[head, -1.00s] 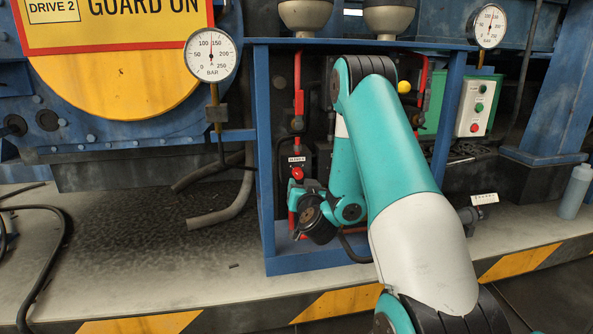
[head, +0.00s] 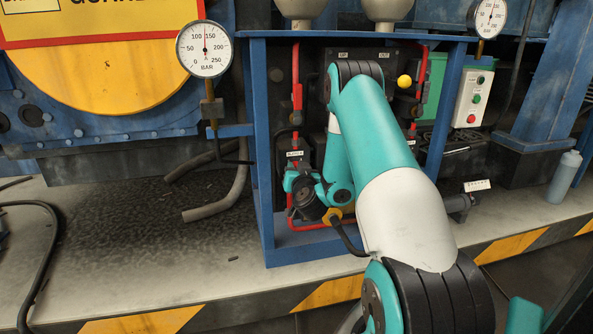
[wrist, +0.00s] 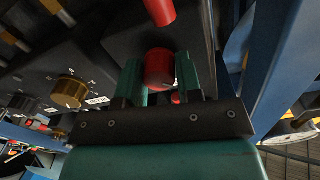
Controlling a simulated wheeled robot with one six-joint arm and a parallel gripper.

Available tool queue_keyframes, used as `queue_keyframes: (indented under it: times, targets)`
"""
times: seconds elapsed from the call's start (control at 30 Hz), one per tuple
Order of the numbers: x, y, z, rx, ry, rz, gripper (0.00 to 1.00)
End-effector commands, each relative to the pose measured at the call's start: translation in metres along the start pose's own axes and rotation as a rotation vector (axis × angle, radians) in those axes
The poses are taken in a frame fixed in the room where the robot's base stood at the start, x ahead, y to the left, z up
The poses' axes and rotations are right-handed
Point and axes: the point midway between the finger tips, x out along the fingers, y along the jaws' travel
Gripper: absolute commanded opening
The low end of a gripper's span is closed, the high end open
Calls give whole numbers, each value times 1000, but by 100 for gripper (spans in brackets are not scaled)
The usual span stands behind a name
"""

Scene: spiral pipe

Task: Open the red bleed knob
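The red bleed knob (wrist: 160,69) shows in the wrist view between the two teal fingers of my gripper (wrist: 160,80). One finger is on each side of it. The fingers stand apart, and I cannot tell whether either one touches the knob. In the head view, my gripper (head: 300,181) is at the lower left inside the blue frame, just below a small white label (head: 295,153). A little red of the knob (head: 294,164) shows under that label; the rest is hidden by my gripper.
Blue frame posts (head: 262,160) stand close to the left of my gripper. Red pipes (head: 297,85) run down the dark panel. A brass knob (wrist: 70,91) is to the left in the wrist view. A pressure gauge (head: 205,49) stands left of the frame.

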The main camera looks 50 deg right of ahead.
Motion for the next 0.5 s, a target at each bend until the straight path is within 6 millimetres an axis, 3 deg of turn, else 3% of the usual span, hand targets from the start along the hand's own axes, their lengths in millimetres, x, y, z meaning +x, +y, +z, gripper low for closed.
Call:
queue_keyframes:
  times: [0.5]
  targets:
    - [0,-1,-1,88,-4,0,9]
